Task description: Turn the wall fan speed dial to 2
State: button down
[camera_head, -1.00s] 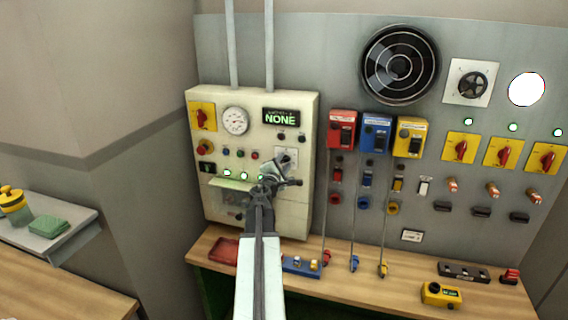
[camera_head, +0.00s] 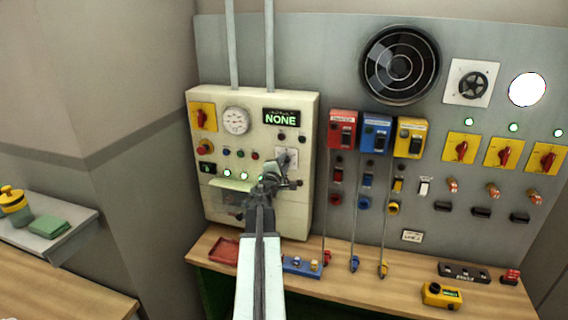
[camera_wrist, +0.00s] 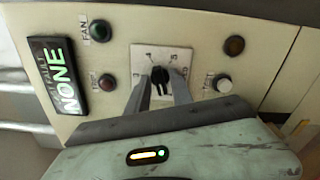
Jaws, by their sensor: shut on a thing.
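The speed dial (camera_wrist: 160,76) is a black knob on a white marked plate (camera_wrist: 146,52) in the wrist view. My gripper (camera_wrist: 160,84) is shut on the knob, one grey finger on each side. The plate's marks are too small to read surely, so I cannot tell the setting. In the head view my gripper (camera_head: 281,170) is at the cream control box (camera_head: 305,135), just below the dial plate (camera_head: 290,154), and hides part of it. The wall fan (camera_head: 399,65) is round and dark, high on the grey panel.
A display (camera_head: 282,117) reads NONE. Red, blue and yellow switch boxes (camera_head: 375,135) hang to the right. A bench (camera_head: 405,287) runs below.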

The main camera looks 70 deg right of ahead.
jog(key=shift+a+m, duration=0.1)
jog(key=shift+m, duration=4.5)
jog(key=c, duration=1.4)
grip_release()
jog(key=shift+c, duration=0.2)
jog(key=a, duration=0.7)
jog(key=shift+s+a, duration=0.25)
jog(key=shift+a, duration=0.15)
